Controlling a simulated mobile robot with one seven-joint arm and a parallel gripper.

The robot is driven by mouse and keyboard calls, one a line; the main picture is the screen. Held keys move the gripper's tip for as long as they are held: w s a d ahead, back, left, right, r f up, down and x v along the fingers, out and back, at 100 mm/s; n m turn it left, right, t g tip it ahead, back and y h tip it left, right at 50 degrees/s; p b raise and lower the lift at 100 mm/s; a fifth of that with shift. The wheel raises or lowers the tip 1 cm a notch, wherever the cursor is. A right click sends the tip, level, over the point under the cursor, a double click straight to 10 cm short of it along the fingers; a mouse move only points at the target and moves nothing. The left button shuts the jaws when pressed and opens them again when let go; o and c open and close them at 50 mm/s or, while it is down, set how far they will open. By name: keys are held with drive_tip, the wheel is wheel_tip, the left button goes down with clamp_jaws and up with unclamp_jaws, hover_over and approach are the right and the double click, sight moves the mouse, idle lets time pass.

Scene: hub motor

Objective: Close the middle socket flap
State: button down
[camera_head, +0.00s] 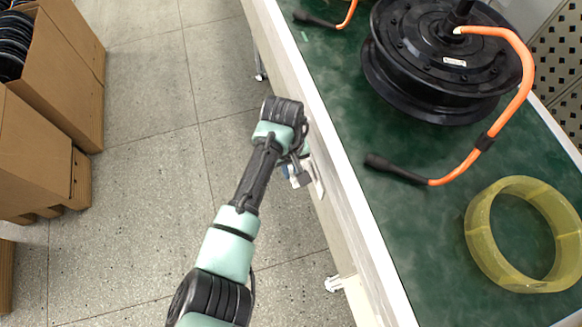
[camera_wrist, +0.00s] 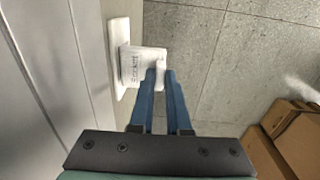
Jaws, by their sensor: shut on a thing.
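A white socket plate (camera_wrist: 120,45) is mounted on the side of the workbench. Its white flap (camera_wrist: 143,65), with dark lettering, stands out from the plate, so it is open. Only one socket shows, so I cannot tell from these views whether it is the middle one. My gripper (camera_wrist: 161,72) has its two blue fingers close together at the flap's outer end, shut on it, with the tips partly hiding that end. In the head view my gripper (camera_head: 296,176) is beside the bench's side, next to the white plate (camera_head: 317,178), and mostly hidden by my wrist.
The green bench top (camera_head: 400,235) holds a black hub motor (camera_head: 440,60), an orange cable (camera_head: 520,85) and a yellow ring (camera_head: 481,235). Cardboard boxes (camera_head: 50,85) stand at the left. The tiled floor (camera_head: 150,170) between them and the bench is clear.

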sight(297, 184)
drive_tip(key=shift+s+f, duration=0.1)
drive_tip(key=f+t+h+b, duration=0.1)
drive_tip(key=f+h+b, duration=0.2)
drive_tip(key=h+b, duration=0.2)
drive_tip(key=d+f+t+h+b, duration=0.1)
drive_tip(key=f+t+h+b, duration=0.1)
drive_tip(key=h+b, duration=0.4)
drive_tip(key=f+t+h+b, duration=0.2)
drive_tip(key=f+h+b, duration=0.2)
drive_tip(key=b, duration=0.7)
drive_tip(key=shift+w+d+f+h, duration=0.2)
drive_tip(key=shift+w+d+h, duration=0.1)
drive_tip(key=shift+h, duration=0.4)
